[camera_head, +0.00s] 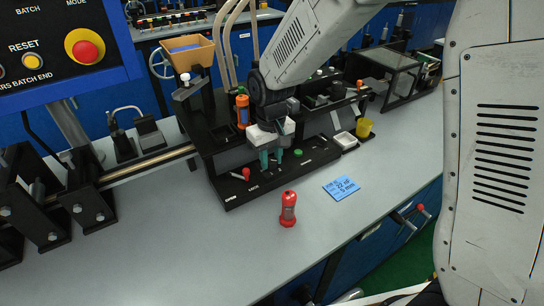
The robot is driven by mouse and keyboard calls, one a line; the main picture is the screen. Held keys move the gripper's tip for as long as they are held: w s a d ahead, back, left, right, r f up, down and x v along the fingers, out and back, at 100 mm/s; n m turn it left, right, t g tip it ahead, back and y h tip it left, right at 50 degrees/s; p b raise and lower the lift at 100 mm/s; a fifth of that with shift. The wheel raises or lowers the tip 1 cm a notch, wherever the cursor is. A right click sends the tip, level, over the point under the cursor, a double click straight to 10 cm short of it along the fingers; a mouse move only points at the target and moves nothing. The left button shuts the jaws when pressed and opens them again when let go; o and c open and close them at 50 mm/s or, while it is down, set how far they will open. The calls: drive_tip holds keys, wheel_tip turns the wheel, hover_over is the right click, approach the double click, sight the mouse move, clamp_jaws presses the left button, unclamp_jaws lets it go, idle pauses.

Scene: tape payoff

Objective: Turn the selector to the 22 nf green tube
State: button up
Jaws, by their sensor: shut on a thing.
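My gripper (272,160) points down at the black panel of the tape station (235,192), with its two teal fingertips close together. It is shut on a small part there, most likely the selector; the fingers hide it, so its pointing direction cannot be told. An orange tube (242,111) stands upright in the station, left of my gripper. A blue card (341,188) on the bench reads "22 nF" and "5 mm".
A red-knobbed lever (246,174) is left of my gripper on the panel, and a green knob (298,153) is close on its right. A white tray (345,139) and yellow cup (364,128) stand further right. The front bench is mostly clear.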

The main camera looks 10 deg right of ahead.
sight(271, 159)
drive_tip(key=n, duration=0.4)
drive_tip(key=shift+w+r+n, duration=0.1)
drive_tip(key=shift+w+n, duration=0.05)
drive_tip(key=shift+n, duration=0.15)
drive_tip(key=n, duration=0.4)
drive_tip(key=shift+n, duration=0.3)
drive_tip(key=o, duration=0.8)
drive_tip(key=shift+w, duration=0.1)
drive_tip(key=shift+o, duration=0.8)
wheel_tip(271, 159, up, 8)
drive_tip(key=shift+f, duration=0.1)
